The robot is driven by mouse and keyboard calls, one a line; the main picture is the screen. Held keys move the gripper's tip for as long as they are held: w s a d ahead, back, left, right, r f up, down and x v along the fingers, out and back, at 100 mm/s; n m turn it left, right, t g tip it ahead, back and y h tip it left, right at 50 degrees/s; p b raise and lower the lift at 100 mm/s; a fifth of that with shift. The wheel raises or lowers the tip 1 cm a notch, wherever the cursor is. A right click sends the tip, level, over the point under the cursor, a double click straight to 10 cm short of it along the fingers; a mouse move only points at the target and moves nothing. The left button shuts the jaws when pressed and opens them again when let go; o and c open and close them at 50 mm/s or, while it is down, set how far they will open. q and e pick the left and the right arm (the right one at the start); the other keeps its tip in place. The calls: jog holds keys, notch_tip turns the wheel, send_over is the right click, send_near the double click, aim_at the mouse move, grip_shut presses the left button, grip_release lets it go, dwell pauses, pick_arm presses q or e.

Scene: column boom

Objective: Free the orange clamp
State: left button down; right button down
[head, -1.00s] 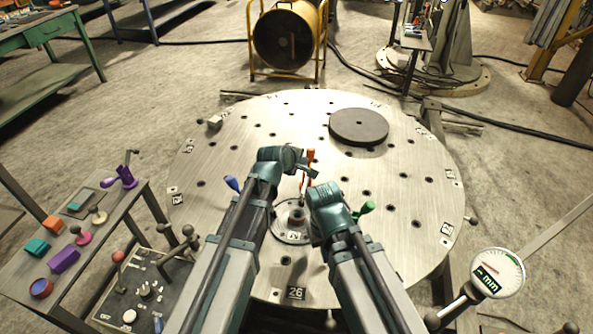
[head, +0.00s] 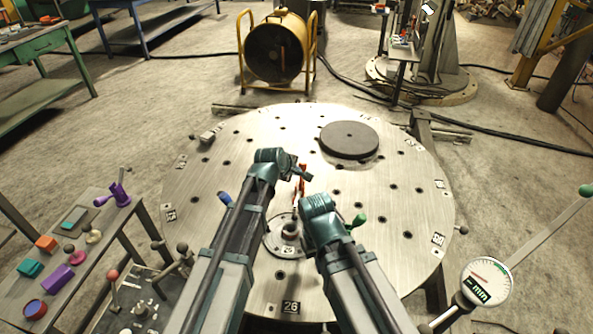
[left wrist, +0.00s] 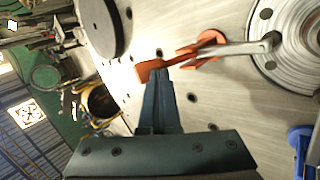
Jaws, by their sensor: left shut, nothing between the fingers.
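The orange clamp (head: 302,183) stands on the round steel table, close to the central hub (head: 290,232). In the left wrist view its orange handle (left wrist: 194,50) shows with a metal arm reaching toward the hub. My left gripper (head: 304,172) is right by the clamp's upper end. In its wrist view the blue-grey fingers (left wrist: 158,88) are shut with nothing between them, their tips at the handle's end; I cannot tell whether they touch. My right arm ends just right of the clamp; its gripper fingers are hidden.
A blue clamp (head: 225,198) and a green clamp (head: 358,220) flank the hub. A dark disc (head: 349,139) lies at the table's back. A side bench (head: 93,262) holds coloured parts at left. A dial gauge (head: 486,282) on a green-knobbed lever is at right.

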aim_at(300, 164)
pick_arm(q)
jog(key=w+g+p, duration=0.3)
jog(key=shift+w+d+y, duration=0.3)
jog(key=shift+w+d, duration=0.05)
jog(key=shift+d, duration=0.05)
jog(key=shift+w+d+f+g, duration=0.1)
jog(key=shift+w+f+g, duration=0.35)
jog(key=shift+g, duration=0.35)
jog(key=shift+w+f, duration=0.1)
jog(key=shift+f, duration=0.05)
jog(key=shift+w+d+f+b, duration=0.1)
jog(key=shift+w+f+b, duration=0.3)
jog(key=shift+w, duration=0.15)
jog(key=shift+r, duration=0.1)
